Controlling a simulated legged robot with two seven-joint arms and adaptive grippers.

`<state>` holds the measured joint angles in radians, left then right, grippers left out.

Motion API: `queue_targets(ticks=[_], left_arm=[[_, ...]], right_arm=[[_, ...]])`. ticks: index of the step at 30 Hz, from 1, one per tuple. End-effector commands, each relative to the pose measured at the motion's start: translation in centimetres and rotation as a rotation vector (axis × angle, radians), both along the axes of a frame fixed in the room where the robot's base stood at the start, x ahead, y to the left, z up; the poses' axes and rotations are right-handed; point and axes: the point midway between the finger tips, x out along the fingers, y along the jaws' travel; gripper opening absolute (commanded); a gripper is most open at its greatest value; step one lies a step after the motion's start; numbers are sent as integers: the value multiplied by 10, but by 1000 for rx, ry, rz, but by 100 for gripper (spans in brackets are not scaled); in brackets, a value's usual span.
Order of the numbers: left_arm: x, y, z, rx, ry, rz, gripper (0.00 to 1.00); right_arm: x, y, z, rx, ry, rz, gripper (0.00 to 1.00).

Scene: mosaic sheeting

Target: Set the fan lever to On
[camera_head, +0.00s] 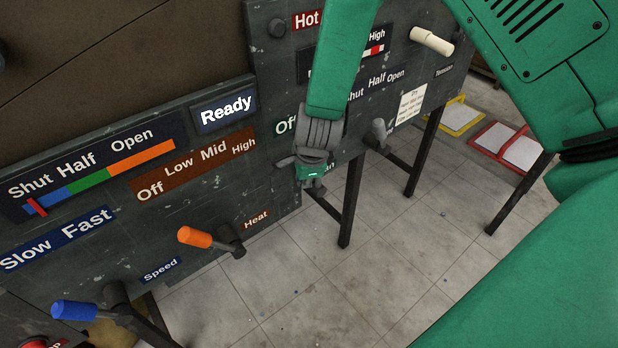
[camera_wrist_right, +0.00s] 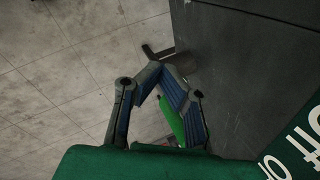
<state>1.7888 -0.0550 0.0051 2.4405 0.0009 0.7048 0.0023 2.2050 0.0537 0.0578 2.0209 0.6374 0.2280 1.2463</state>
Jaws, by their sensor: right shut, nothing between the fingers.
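The fan panel is partly hidden by my right arm in the head view. Its green "Off" label (camera_head: 285,125) shows left of the arm, and the end of a small label, "an" (camera_head: 328,166), shows beside the gripper. My right gripper (camera_head: 314,182) points down in front of this panel; it is shut and empty. In the wrist view, the fingers of my right gripper (camera_wrist_right: 162,68) converge to a point. A green lever handle (camera_wrist_right: 172,120) shows behind them, partly covered, near a grey pivot (camera_wrist_right: 182,66) on the panel. Contact cannot be told. My left gripper is out of view.
An orange-handled lever (camera_head: 195,237) at Heat and a blue-handled lever (camera_head: 75,310) at Speed stick out at left. A white-handled lever (camera_head: 432,41) stands at upper right. Dark legs rise from the tiled floor (camera_head: 310,290), which is open below.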

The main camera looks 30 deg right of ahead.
Motion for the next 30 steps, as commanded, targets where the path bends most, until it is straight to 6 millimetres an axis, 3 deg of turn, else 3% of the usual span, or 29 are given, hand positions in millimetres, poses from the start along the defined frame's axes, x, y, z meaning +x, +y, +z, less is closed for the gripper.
queue_targets(ticks=[1,3,6,8,14,21,26,30], left_arm=[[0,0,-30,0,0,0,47],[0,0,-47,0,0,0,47],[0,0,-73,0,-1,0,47],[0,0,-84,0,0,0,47],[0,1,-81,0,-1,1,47],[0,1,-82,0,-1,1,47],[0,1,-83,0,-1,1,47],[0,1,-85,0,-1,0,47]], right_arm=[[-9,-1,-36,-28,-22,-45,0],[-21,-6,-58,-89,-52,-104,0],[-37,-18,-78,-180,-90,-250,0],[-42,-26,-76,-211,-123,-410,0],[-20,-26,-6,-38,-282,-1121,0],[-10,12,73,289,-356,-1939,0],[-13,36,105,408,-329,-2265,0],[-15,43,109,433,-316,-2353,0]])
